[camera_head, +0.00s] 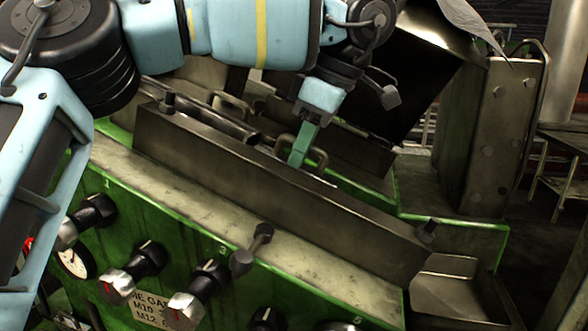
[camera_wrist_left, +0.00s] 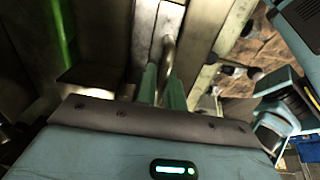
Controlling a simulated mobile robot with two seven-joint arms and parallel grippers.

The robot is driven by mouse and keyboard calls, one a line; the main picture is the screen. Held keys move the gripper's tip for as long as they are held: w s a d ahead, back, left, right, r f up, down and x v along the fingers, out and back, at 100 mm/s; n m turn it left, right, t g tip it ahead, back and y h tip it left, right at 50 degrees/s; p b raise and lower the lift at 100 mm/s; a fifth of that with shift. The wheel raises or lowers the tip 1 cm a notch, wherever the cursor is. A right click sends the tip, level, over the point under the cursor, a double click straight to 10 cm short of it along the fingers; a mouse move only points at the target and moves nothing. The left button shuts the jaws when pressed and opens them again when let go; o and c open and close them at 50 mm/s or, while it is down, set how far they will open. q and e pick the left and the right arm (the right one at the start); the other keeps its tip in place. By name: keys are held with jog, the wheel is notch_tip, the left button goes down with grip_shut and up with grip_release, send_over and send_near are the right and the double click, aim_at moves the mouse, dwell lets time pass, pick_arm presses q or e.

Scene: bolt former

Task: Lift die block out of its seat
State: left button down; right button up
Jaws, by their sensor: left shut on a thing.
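My left gripper (camera_head: 298,158) reaches down from above into the green machine, behind the long metal front rail. Its green fingers are shut on a metal loop handle (camera_head: 285,145), which seems to belong to the die block. In the left wrist view the fingers (camera_wrist_left: 163,88) are on either side of the handle's bar (camera_wrist_left: 169,50). The die block (camera_wrist_left: 166,22) shows there as a worn metal face beyond the fingers. In the head view the front rail hides most of the block, so I cannot tell how deep it sits. My right gripper is not in view.
The long front rail (camera_head: 250,190) slopes across the machine, with upright bolts at its ends. Black-and-silver knobs (camera_head: 135,270) and a hammer-shaped lever (camera_head: 252,248) stick out in front. A second loop handle (camera_head: 233,106) is behind. A metal chute (camera_head: 445,280) is at lower right.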

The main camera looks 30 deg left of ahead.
pick_arm(q)
jog(key=shift+r, duration=0.25)
jog(key=shift+d+r, duration=0.25)
jog(key=shift+r, duration=0.45)
jog(key=shift+d+r, duration=0.1)
jog(key=shift+r, duration=0.1)
jog(key=shift+w+d+r, duration=0.1)
jog(key=shift+r, duration=0.25)
jog(key=shift+r, duration=0.1)
jog(key=shift+v, duration=1.05)
jog(key=shift+d+r, duration=0.15)
jog(key=shift+r, duration=0.15)
jog(key=shift+d+r, duration=0.1)
jog(key=shift+r, duration=0.15)
